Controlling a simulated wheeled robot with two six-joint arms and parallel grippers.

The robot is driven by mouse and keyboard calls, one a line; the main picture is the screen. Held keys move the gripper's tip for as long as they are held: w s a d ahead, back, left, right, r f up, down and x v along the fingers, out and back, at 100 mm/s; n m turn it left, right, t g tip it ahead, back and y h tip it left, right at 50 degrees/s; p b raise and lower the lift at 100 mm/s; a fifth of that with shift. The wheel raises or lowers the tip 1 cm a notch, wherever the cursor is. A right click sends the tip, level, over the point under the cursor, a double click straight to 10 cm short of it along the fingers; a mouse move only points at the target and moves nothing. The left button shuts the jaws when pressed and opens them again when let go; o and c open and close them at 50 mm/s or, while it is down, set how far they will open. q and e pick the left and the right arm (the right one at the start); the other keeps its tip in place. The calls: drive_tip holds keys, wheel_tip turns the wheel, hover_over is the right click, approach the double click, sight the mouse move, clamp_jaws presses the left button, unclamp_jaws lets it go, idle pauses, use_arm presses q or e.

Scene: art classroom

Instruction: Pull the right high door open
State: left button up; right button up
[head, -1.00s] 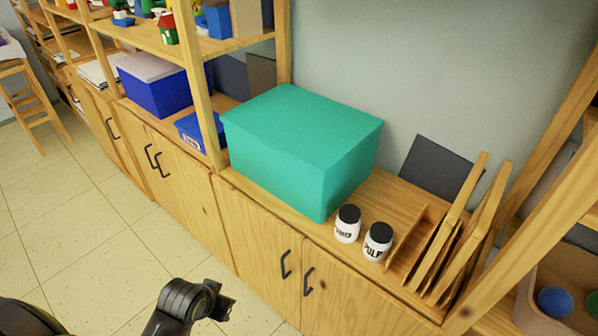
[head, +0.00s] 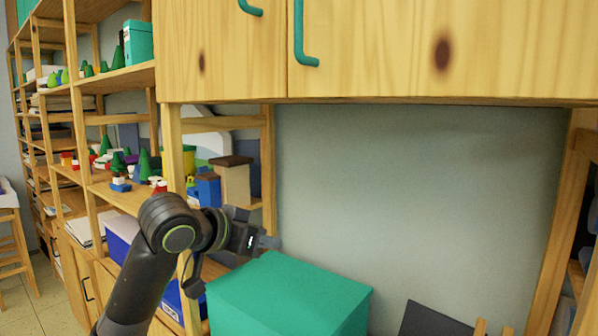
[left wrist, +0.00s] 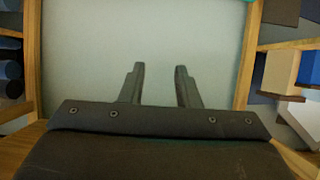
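The right high door (head: 440,45) is a light wooden panel at the top of the head view, with a green bar handle (head: 300,40) near its left edge. The left high door (head: 220,50) is beside it, with its own green handle (head: 250,8). Both doors look shut; their upper parts are out of view. My left gripper (head: 268,240) is below the doors, in front of the open niche and above the green box. In the left wrist view its two fingers (left wrist: 158,85) are apart with nothing between them. My right gripper is not in view.
A large green box (head: 290,295) stands on the lower cabinet under the doors. Open shelves with small toys (head: 145,165) and a blue box (head: 122,240) are at the left. A wooden post (head: 560,220) stands at the right. The niche wall (head: 420,190) is bare.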

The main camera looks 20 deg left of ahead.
use_arm(q)
drive_tip(key=s+r+t+h, duration=0.1)
drive_tip(key=s+r+h, duration=0.15)
drive_tip(key=r, duration=1.35)
drive_tip(key=s+r+m+t+h, duration=0.2)
drive_tip(key=s+r+m+h, duration=0.1)
drive_tip(key=s+r, duration=1.65)
wheel_tip(320, 180, up, 2)
drive_tip(key=p, duration=0.8)
hover_over(299, 47)
drive_tip(key=shift+w+a+y, duration=0.1)
drive_tip(key=shift+w+y, duration=0.15)
drive_tip(key=shift+w, duration=0.1)
clamp_jaws()
